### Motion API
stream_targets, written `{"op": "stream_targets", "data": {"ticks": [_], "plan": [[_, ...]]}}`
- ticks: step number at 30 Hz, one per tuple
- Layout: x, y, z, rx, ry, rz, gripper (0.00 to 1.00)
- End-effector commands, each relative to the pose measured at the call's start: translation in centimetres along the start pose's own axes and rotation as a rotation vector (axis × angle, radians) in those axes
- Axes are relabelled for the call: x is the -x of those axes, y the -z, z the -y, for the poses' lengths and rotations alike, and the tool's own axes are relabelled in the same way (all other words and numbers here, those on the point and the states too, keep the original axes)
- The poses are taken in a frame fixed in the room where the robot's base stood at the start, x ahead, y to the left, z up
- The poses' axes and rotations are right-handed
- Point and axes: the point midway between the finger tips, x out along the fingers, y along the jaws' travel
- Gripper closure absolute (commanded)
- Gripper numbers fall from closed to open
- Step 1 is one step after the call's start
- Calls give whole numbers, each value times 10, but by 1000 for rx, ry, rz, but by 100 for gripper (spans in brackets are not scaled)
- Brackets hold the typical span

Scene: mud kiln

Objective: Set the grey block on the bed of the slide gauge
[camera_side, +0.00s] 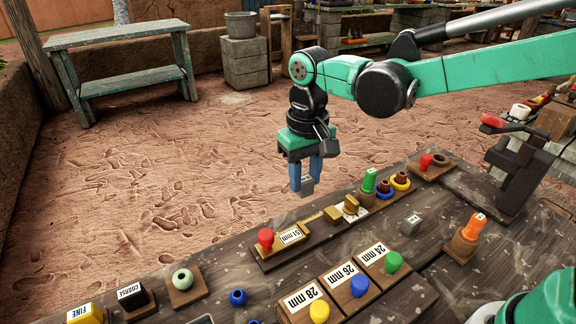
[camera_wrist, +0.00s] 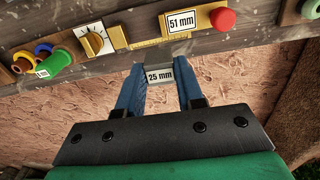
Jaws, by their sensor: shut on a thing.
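My gripper (camera_side: 306,176) is shut on a grey block (camera_side: 307,187) and holds it in the air past the far edge of the bench. In the wrist view the block (camera_wrist: 160,73) sits between the blue fingers of my gripper (camera_wrist: 158,85) and reads 25 mm. The slide gauge (camera_side: 320,229) is a wooden board on the bench with brass pieces, a red knob and a 51 mm label. It also shows in the wrist view (camera_wrist: 150,38), ahead of the block and apart from it.
Wooden blocks labelled 28 mm (camera_side: 306,297), 26 mm and 24 mm line the front. A dark clamp-like stand (camera_side: 512,165) rises at the right. A green-topped table (camera_side: 120,45) stands far back.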

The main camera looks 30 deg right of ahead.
Motion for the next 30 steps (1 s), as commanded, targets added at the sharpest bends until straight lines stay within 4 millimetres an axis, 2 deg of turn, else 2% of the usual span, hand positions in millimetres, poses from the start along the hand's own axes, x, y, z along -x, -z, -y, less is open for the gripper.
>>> {"op": "stream_targets", "data": {"ticks": [3,6,11,24,30], "plan": [[-12,-9,-17,17,0,0,100],[-17,-12,-23,28,0,0,100],[-27,-12,-23,30,0,0,100],[-68,-12,-23,29,0,0,100],[-76,-12,-23,29,0,0,100]]}}
